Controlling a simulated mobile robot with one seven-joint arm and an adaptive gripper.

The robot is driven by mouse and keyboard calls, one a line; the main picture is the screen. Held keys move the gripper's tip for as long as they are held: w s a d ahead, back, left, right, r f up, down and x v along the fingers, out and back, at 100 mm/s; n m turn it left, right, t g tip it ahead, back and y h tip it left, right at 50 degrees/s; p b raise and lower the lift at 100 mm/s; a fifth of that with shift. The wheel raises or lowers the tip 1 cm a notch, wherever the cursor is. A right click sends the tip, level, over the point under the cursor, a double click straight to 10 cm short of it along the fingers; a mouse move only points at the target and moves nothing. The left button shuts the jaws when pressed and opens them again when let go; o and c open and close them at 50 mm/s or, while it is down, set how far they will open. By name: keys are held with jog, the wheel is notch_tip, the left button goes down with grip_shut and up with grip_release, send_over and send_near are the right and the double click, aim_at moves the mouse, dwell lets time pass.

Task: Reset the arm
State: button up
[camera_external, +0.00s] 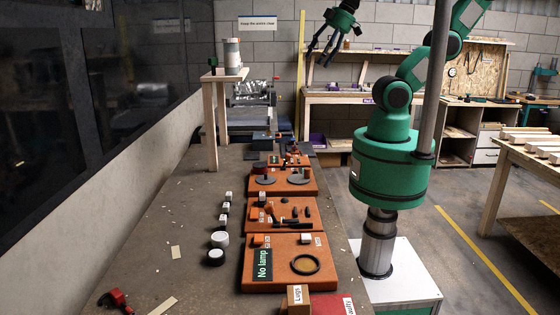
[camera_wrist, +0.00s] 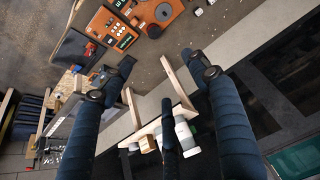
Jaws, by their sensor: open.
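My gripper (camera_external: 322,50) is raised high above the workspace at the top of the outside view. Its dark fingers are spread apart and hold nothing. My green arm reaches up from its base at the right of the table. In the wrist view my gripper (camera_wrist: 163,75) shows its fingers wide apart, with a third finger at the bottom middle. The table and its orange boards lie beyond the fingers, and nothing touches them.
Orange boards (camera_external: 254,280) with small parts line the long table (camera_external: 175,262). A wooden stand (camera_external: 212,118) holding white containers (camera_external: 232,52) is at the far left. A workbench (camera_external: 530,150) is at right. Air around my gripper looks clear.

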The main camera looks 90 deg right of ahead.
jog(key=shift+f+b, duration=1.1)
jog(key=shift+f, duration=0.35)
